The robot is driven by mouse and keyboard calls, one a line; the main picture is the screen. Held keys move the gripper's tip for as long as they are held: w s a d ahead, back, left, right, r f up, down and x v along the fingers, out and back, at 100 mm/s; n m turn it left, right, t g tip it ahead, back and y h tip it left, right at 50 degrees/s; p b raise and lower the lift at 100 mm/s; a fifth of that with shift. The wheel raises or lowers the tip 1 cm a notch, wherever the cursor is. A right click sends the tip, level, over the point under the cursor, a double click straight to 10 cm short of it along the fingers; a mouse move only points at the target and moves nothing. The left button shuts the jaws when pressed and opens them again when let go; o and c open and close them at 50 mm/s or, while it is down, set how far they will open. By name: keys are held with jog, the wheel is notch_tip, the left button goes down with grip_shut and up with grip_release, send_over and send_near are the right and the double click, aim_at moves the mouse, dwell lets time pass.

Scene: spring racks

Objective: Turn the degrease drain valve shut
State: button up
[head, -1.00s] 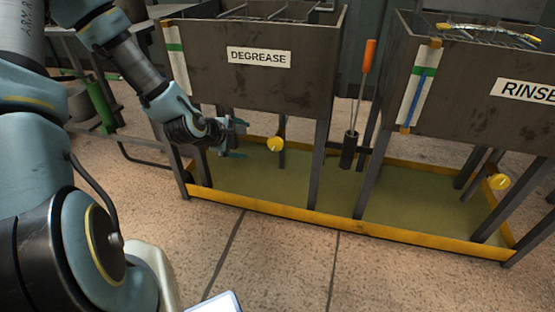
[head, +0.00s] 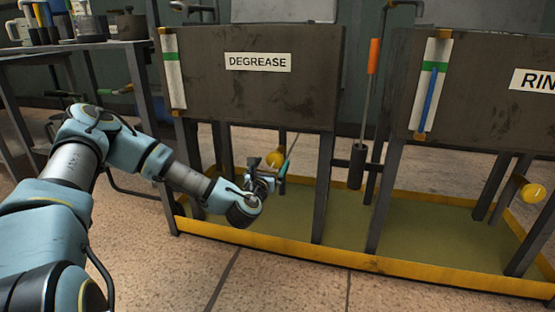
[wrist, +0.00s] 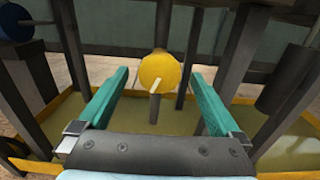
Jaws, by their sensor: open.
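The degrease drain valve is a round yellow knob (head: 274,159) under the tank labelled DEGREASE (head: 258,62). In the wrist view the yellow knob (wrist: 160,72) faces me, with a pale mark slanting on its face and a short grey pipe below it. My gripper (head: 283,165) is under the front of the degrease tank, close to the knob. In the wrist view its two teal fingers (wrist: 160,90) are spread wide, one on each side of the knob in the picture, with nothing between them. The knob appears beyond the fingertips, and I see no contact.
Dark tank legs (head: 326,185) stand right of my gripper. A yellow-rimmed drip tray (head: 350,262) lies below the tanks. The rinse tank (head: 480,100) stands at right with its own yellow knob (head: 532,194). An orange-handled tool (head: 374,57) hangs between the tanks.

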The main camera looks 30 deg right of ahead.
aim_at(277, 154)
jog(key=b+x, duration=0.1)
jog(key=x, duration=0.6)
jog(key=shift+w, duration=0.1)
jog(key=shift+c, duration=0.2)
jog(key=c, duration=1.2)
